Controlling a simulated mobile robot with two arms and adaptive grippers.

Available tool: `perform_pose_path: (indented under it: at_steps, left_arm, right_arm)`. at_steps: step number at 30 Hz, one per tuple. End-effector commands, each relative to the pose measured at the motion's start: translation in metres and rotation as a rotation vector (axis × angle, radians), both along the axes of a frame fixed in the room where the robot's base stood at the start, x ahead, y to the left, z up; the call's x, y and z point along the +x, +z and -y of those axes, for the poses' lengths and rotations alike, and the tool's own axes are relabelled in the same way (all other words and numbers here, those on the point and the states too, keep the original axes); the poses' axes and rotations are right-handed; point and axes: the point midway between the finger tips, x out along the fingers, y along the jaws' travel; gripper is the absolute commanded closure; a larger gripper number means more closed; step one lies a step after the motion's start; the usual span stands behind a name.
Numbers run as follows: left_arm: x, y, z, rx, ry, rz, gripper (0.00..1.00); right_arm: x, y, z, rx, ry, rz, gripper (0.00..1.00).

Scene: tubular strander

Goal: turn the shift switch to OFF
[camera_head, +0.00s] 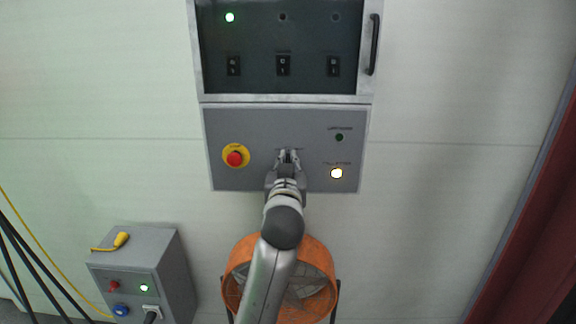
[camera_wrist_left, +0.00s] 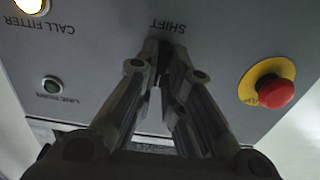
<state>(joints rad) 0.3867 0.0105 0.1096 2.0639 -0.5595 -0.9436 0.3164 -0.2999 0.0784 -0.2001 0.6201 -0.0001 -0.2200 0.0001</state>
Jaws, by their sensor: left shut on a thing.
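The grey control panel (camera_head: 225,125) is on the wall in the middle of the head view. Its shift switch (camera_wrist_left: 159,47) sits under the SHIFT label, which reads upside down in the left wrist view. My left gripper (camera_head: 288,156) is at the panel with its fingertips around the switch; it also shows in the left wrist view (camera_wrist_left: 160,55). The fingers are shut on the switch and hide most of it, so I cannot tell its position. My right gripper is not in view.
A red emergency stop (camera_head: 235,159) on a yellow ring is left of the gripper. A lit white CALL FITTER button (camera_head: 336,173) and a dark green lamp (camera_head: 339,137) are right. A glazed cabinet (camera_head: 284,99) is above; an orange fan (camera_head: 318,252) and grey box (camera_head: 165,262) are below.

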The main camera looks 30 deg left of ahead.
Motion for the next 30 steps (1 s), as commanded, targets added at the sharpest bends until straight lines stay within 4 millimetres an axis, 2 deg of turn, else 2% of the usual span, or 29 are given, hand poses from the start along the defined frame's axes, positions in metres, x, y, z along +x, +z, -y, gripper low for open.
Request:
perform_pose_path:
  at_steps: [9,10,15,25,30]
  left_arm:
    - [0.000,-0.001,0.000,-0.003,0.000,-0.001,1.00]
    - [0.000,-0.001,0.000,-0.002,0.000,-0.002,0.89]
    - [0.000,-0.001,0.000,-0.002,0.000,-0.001,0.69]
    - [-0.002,0.000,0.001,-0.001,0.000,0.000,0.69]
    - [-0.017,-0.001,0.011,-0.003,-0.002,0.001,0.69]
  right_arm:
    - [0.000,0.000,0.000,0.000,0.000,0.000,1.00]
    - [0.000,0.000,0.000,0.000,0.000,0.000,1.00]
    - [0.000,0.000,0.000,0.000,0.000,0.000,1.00]
    - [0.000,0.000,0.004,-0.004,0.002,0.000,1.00]
    - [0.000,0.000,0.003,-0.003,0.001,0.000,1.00]
